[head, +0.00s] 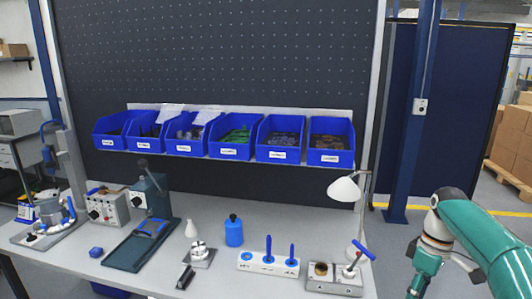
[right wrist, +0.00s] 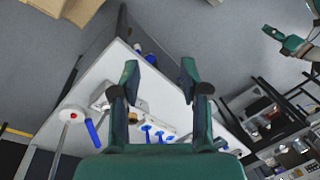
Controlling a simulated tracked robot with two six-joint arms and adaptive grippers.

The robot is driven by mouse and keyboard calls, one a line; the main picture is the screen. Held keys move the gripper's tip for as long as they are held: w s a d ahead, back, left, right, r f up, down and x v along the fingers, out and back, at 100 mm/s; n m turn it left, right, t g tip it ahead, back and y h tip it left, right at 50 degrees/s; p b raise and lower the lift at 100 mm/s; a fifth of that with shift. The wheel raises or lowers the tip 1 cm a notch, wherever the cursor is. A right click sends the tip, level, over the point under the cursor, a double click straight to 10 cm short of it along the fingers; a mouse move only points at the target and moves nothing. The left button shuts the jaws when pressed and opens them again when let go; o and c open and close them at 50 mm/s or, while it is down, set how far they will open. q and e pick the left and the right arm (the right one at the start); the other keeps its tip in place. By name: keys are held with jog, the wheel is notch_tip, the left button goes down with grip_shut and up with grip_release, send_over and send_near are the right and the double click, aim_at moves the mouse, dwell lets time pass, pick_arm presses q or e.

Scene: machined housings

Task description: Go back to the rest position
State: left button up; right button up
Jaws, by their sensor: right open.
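My right arm comes in at the right of the head view, over the floor beside the bench (head: 215,262). Its gripper (head: 418,288) points down at the bottom edge and is partly cut off. In the right wrist view the two fingers of the right gripper (right wrist: 159,78) stand wide apart with nothing between them. The bench top (right wrist: 75,95) lies beyond and below them. My left gripper does not show in the head view. A teal arm part, likely mine, shows at the upper right of the wrist view.
A lamp (head: 343,189), a grey fixture with a blue handle (head: 335,280) and a white block with blue pegs (head: 268,263) stand at the bench's right end. Blue bins (head: 331,143) line the back panel. A blue post (head: 412,110) rises behind my right arm.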

jog(key=s+a+f+m, duration=0.1)
jog(key=a+f, duration=0.3)
jog(key=f, duration=0.4)
jog(key=a+f+m+y, duration=0.1)
jog(key=a+f, duration=0.3)
jog(key=f, duration=0.4)
jog(key=s+a+f+m, duration=0.1)
jog(key=a+f, duration=0.4)
jog(key=f, duration=0.4)
jog(key=s+a+f+m+t+y+b, duration=0.1)
jog(key=s+a+f+m, duration=0.2)
jog(key=s+a+f, duration=0.4)
jog(key=s+f, duration=0.2)
jog(key=s, duration=0.1)
jog(key=shift+s+a+m, duration=0.15)
jog(key=shift+s+m, duration=0.05)
jog(key=shift+m, duration=0.1)
jog(key=shift+o, duration=0.2)
jog(key=s+a+f+m, duration=0.2)
jog(key=s, duration=0.8)
jog(key=shift+a+m+t+b, duration=0.3)
jog(key=shift+a+m+t, duration=0.1)
jog(key=shift+s, duration=0.2)
jog(key=shift+c, duration=0.5)
